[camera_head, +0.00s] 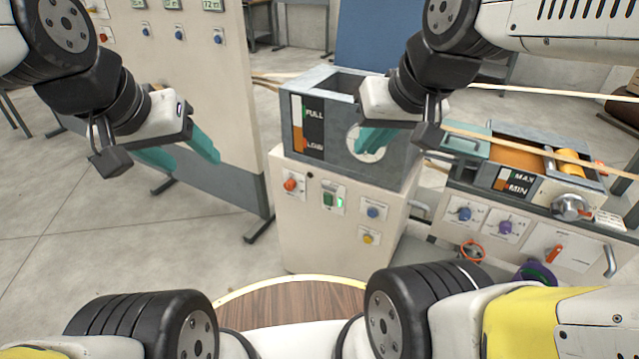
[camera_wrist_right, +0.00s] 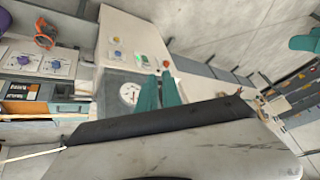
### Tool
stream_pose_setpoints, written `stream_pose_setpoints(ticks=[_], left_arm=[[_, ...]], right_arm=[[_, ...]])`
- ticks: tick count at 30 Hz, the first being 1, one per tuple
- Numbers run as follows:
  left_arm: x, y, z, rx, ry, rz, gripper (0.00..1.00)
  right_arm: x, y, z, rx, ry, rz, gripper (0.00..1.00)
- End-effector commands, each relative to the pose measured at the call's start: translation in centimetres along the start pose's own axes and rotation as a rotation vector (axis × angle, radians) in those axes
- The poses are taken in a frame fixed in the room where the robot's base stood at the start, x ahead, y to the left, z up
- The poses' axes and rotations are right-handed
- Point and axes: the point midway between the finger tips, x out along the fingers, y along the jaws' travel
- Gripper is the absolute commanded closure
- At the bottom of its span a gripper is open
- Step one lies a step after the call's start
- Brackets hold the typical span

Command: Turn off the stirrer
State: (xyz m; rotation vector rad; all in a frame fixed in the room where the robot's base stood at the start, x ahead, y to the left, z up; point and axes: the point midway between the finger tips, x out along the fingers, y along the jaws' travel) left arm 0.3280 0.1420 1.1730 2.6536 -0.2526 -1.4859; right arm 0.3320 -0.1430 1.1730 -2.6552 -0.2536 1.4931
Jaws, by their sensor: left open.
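The cream machine cabinet (camera_head: 330,225) with a grey tank (camera_head: 320,172) on top stands in the centre; the tank has a FULL/LOW gauge. On its front are an orange-red knob (camera_head: 290,185), a green switch (camera_head: 328,199) with a lit green lamp, a blue knob (camera_head: 373,212) and a yellow knob (camera_head: 368,238). Their labels are too small to read. My right gripper (camera_head: 368,142) is in front of the tank's round dial, above the panel; its fingers (camera_wrist_right: 159,88) look close together, holding nothing visible. My left gripper (camera_head: 182,158) is open and empty, left of the cabinet.
A second machine (camera_head: 530,225) with a MAX/MIN gauge, knobs and an orange-yellow roller stands at right, with pale strips running over it. A tall cream panel (camera_head: 215,90) stands at left behind my left gripper. A round wooden surface (camera_head: 290,305) is at the front. Floor is clear at left.

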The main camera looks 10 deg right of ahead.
Motion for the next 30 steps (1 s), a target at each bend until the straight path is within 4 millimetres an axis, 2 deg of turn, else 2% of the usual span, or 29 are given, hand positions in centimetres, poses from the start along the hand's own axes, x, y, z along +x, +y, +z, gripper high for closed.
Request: stream_pose_setpoints(ticks=[5, 14, 21, 30], left_arm=[[0.0, 0.0, 0.0, 0.0, 0.0, 0.0, 0.41], [0.0, 0.0, 0.0, 0.0, 0.0, 0.0, 0.41], [0.0, 0.0, 0.0, 0.0, 0.0, 0.0, 0.41], [0.0, 0.0, 0.0, 0.0, 0.0, 0.0, 0.41]], right_arm=[[2.1, 0.6, -2.1, -0.032, -0.038, 0.014, 1.0], [9.8, 2.1, -7.5, -0.152, -0.128, 0.077, 1.0], [17.6, 2.7, -10.3, -0.283, -0.195, 0.138, 1.0], [28.6, 2.7, -11.5, -0.496, -0.275, 0.216, 1.0]])
